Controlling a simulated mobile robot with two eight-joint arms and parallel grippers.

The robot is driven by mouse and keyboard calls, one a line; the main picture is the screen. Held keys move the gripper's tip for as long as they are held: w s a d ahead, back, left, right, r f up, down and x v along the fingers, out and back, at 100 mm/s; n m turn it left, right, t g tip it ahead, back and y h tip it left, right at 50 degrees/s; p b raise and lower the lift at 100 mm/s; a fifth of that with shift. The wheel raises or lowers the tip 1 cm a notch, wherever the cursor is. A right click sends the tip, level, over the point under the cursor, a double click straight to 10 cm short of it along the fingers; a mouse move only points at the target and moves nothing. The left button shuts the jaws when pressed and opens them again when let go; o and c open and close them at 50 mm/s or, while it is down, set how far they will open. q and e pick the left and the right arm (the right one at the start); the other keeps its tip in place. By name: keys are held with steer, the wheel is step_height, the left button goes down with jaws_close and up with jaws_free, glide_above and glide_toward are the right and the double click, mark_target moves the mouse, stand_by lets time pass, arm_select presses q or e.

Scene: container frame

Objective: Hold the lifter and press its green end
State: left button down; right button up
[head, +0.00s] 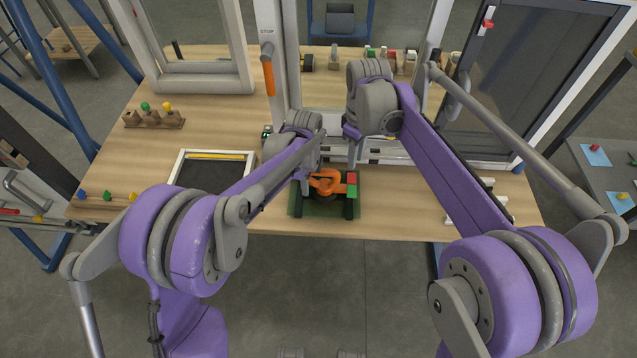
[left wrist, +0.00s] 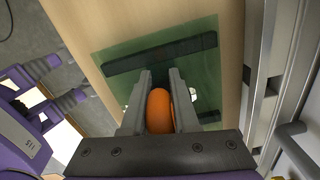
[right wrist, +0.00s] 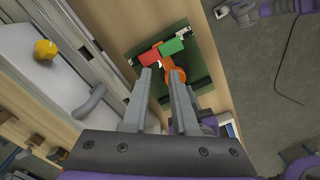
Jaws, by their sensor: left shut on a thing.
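The orange lifter (head: 326,183) is on a green plate with dark bars near the table's front edge. Its right side in the head view carries a red end (head: 351,178) and a green end (head: 352,191). My left gripper (left wrist: 160,78) is shut on the lifter's rounded orange part (left wrist: 159,112). My right gripper (right wrist: 161,72) is open and empty above the lifter; the red end (right wrist: 150,57) and green end (right wrist: 172,46) show beyond its fingertips. The arms partly cover the lifter's far side in the head view.
A framed dark panel (head: 213,168) lies left of the lifter. Peg blocks (head: 155,118) stand farther left. A grey and white door frame (head: 276,60) rises behind.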

mark_target(352, 196)
steer(key=r+n, duration=0.2)
steer(key=s+r+n+g, duration=0.1)
steer(key=r+n, duration=0.1)
steer(key=n, duration=0.1)
steer(key=shift+s+r, duration=0.15)
steer(key=shift+r, duration=0.05)
jaws_close()
steer(key=shift+s+r+n+g, duration=0.25)
steer(key=shift+r+n+g, duration=0.15)
steer(key=shift+r+n, duration=0.4)
steer(key=shift+f, duration=0.2)
steer(key=f, duration=0.4)
steer(key=s+f, duration=0.1)
steer(key=f, duration=0.4)
steer(key=s+f, duration=0.1)
steer(key=f, duration=0.3)
steer(key=shift+s+f, duration=0.1)
steer(key=shift+f, duration=0.3)
steer(key=shift+s, duration=0.1)
steer(key=shift+s+f+t, duration=0.25)
steer(key=shift+t, duration=0.35)
steer(key=shift+s+f+t, duration=0.2)
steer(key=shift+t, duration=0.4)
steer(key=shift+w, duration=0.1)
steer(key=shift+r, duration=0.8)
